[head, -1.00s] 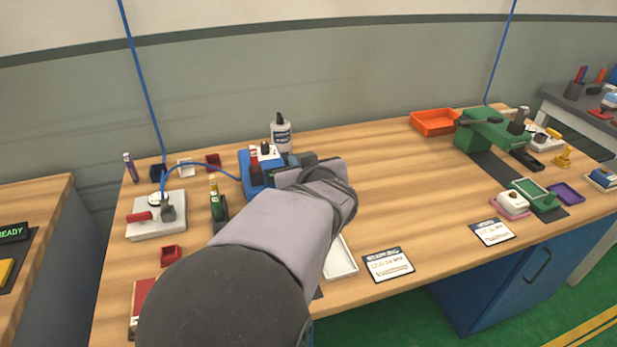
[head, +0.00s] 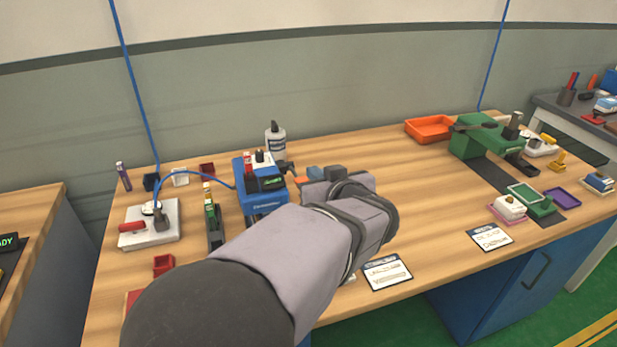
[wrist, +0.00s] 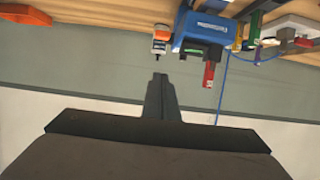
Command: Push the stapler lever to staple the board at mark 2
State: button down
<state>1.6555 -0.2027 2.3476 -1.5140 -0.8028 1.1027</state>
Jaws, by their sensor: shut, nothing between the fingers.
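The blue stapler machine (head: 262,198) stands on the left half of the bench, with a small green-lit display on top and a dark lever-like part (head: 287,168) at its right side. The stapler (wrist: 208,30) also shows upside down at the top of the wrist view. My gripper (wrist: 159,78) is shut and empty in the wrist view, apart from the stapler and pointing toward the bench's back edge. In the head view my wrist is right of the stapler, and my arm hides its front. I cannot make out the board or mark 2.
A white bottle (head: 275,143) stands behind the stapler. A grey block with a red handle (head: 132,227) and small holders stand to its left. An orange tray (head: 430,128) and green press (head: 480,138) are at right. The bench between stapler and press is largely clear.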

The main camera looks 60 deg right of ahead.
jog(key=b, duration=0.3)
send_over(304, 179)
jog(key=a, duration=0.2)
jog(key=f, duration=0.3)
jog(key=shift+s+a+f, duration=0.15)
jog(key=shift+s+f, duration=0.2)
jog(key=shift+f, duration=0.05)
jog(key=shift+s+a+f+b, duration=0.2)
jog(key=shift+f+b, duration=0.15)
jog(key=shift+f, duration=0.55)
jog(key=shift+s+a+f+b, duration=0.15)
jog(key=shift+f+b, duration=0.15)
jog(key=shift+f, duration=0.6)
jog(key=shift+d, duration=0.1)
